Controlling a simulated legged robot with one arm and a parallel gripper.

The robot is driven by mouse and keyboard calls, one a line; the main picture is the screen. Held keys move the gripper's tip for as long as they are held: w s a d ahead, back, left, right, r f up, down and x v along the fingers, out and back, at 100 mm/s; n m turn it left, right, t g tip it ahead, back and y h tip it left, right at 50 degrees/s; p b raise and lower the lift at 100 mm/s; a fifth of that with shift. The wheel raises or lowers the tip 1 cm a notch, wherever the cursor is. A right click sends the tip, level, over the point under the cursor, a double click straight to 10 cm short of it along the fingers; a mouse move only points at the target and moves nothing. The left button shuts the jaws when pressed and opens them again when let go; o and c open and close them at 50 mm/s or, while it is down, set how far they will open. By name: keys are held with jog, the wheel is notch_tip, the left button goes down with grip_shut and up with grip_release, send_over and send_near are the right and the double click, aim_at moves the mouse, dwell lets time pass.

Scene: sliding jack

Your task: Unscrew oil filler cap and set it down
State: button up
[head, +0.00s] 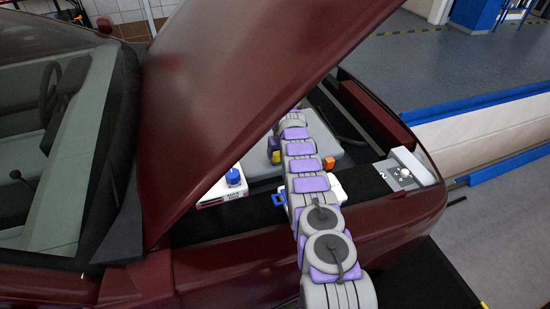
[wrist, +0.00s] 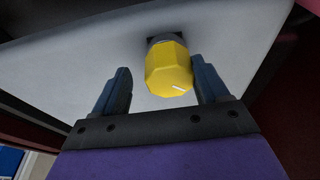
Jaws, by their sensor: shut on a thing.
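The oil filler cap is a yellow, faceted cap (wrist: 169,70) in the middle of the wrist view. It sits against a short dark neck (wrist: 164,39) at the grey engine cover (wrist: 90,50). My gripper (wrist: 160,68) has its two blue-grey fingers either side of the cap and is shut on it. Whether the cap is still threaded on the neck cannot be told. In the head view a small yellow patch (head: 275,157), likely the cap, shows left of my arm. My gripper is not clearly visible there.
The dark red hood (head: 240,90) stands raised above the engine bay. A white reservoir with a blue cap (head: 233,177) is left of my arm. An orange block (head: 328,163) is right of it. A light grey flat part (head: 410,170) lies at the bay's right end.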

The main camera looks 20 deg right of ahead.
jog(key=o, duration=0.4)
jog(key=shift+s+d+f, duration=0.1)
jog(key=shift+s+d, duration=0.05)
jog(key=shift+d, duration=0.6)
jog(key=shift+o, duration=0.2)
jog(key=shift+a, duration=0.5)
jog(key=shift+a, duration=0.1)
jog(key=shift+a+m, duration=0.15)
jog(key=shift+m, duration=0.85)
jog(key=m+h, duration=0.1)
jog(key=m, duration=0.2)
jog(key=shift+a, duration=0.2)
jog(key=shift+m+h, duration=0.3)
jog(key=shift+m, duration=0.5)
jog(key=shift+m+g, duration=0.4)
jog(key=shift+m, duration=0.9)
jog(key=shift+s, duration=0.1)
jog(key=shift+c, duration=0.4)
